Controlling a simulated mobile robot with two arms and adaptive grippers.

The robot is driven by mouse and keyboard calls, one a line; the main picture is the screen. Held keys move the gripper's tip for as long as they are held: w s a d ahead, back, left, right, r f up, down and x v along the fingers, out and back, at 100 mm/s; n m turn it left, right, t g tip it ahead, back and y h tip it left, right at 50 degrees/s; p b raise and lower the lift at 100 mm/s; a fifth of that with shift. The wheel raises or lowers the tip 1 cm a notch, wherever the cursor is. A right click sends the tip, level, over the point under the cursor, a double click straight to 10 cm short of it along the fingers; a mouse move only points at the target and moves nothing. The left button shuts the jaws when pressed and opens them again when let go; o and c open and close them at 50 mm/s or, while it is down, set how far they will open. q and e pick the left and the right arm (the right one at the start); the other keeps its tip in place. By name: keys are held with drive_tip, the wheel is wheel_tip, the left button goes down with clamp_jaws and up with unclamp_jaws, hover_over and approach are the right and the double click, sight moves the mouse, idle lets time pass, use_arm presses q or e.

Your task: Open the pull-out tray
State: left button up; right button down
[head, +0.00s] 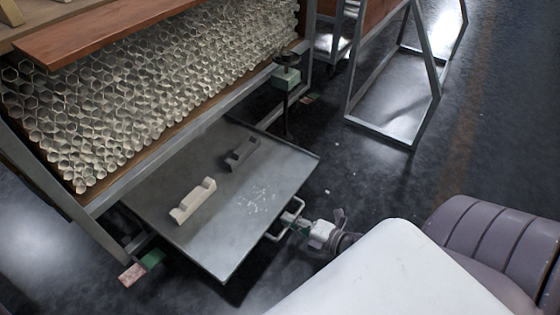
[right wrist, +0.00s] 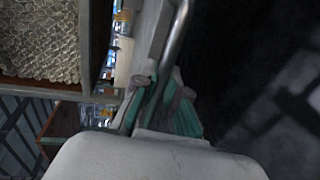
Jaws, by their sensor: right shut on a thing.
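The pull-out tray (head: 225,200) is a flat grey metal sheet under the rack of glass tubing. In the head view it sticks well out from the rack, toward my right arm. Its metal handle (head: 277,228) is on the front edge. My right gripper (head: 291,219) is at that handle, shut on it. In the right wrist view the handle bar (right wrist: 178,35) runs down between the green-padded fingers of my right gripper (right wrist: 165,95). My left gripper is not in view.
A pale notched block (head: 193,201) and a dark notched block (head: 242,154) lie on the tray with white fragments. The rack (head: 105,198) of stacked glass tubes (head: 130,95) stands above. A metal-legged frame (head: 390,125) stands at right. Dark floor is open between.

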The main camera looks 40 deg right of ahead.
drive_tip(key=shift+s+d, duration=0.1)
drive_tip(key=shift+s, duration=0.25)
drive_tip(key=c, duration=1.2)
unclamp_jaws()
drive_tip(key=shift+s, duration=0.1)
drive_tip(key=v, duration=1.2)
